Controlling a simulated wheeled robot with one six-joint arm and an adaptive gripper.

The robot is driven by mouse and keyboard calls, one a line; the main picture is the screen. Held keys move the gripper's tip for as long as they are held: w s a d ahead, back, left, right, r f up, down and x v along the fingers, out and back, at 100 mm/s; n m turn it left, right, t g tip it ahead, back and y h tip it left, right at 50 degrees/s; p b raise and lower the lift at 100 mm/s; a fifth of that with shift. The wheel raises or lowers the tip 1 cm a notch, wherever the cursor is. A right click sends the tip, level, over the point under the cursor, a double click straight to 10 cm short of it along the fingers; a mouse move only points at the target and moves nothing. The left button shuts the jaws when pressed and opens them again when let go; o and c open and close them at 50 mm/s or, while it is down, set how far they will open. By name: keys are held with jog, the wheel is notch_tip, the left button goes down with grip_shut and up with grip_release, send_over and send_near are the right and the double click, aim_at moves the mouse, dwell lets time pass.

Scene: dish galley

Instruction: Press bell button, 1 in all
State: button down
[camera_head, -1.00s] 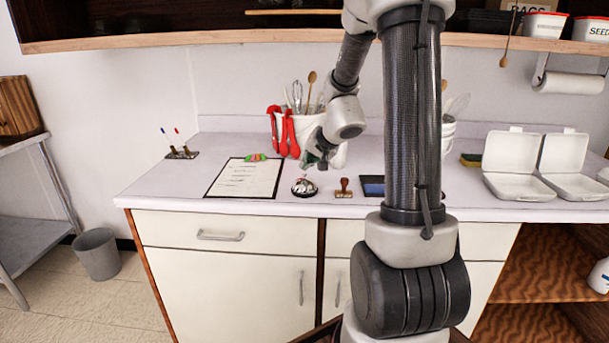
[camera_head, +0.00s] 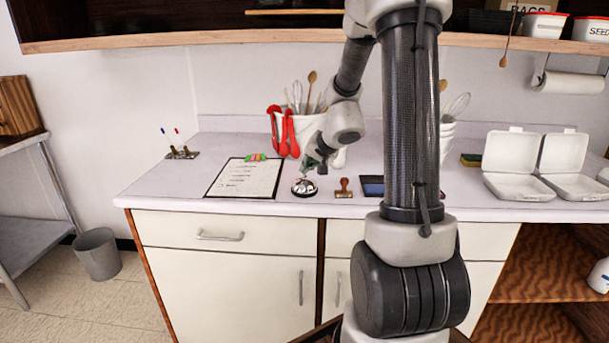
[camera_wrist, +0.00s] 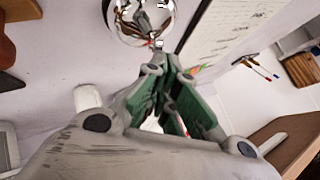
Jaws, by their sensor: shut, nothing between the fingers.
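A shiny silver call bell (camera_head: 304,187) sits on the counter, between the clipboard and a wooden stamp. The bell also shows at the top of the wrist view (camera_wrist: 140,14), just beyond my fingertips. My gripper (camera_head: 312,164) is above and slightly behind the bell in the head view. In the wrist view, my gripper (camera_wrist: 163,68) has green-padded fingers shut with nothing held, and its tips point toward the bell. I cannot tell whether the tips touch the bell's button.
A clipboard (camera_head: 245,178) lies left of the bell. The stamp (camera_head: 344,187) and a dark blue pad (camera_head: 373,186) lie right. A crock of utensils (camera_head: 304,128) stands behind. White takeout boxes (camera_head: 512,165) sit further right. The counter's left front is clear.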

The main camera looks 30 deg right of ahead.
jog(key=shift+f, duration=0.25)
dwell(0.4)
jog(key=shift+r, duration=0.95)
notch_tip(320, 180, up, 5)
dwell(0.3)
dwell(0.7)
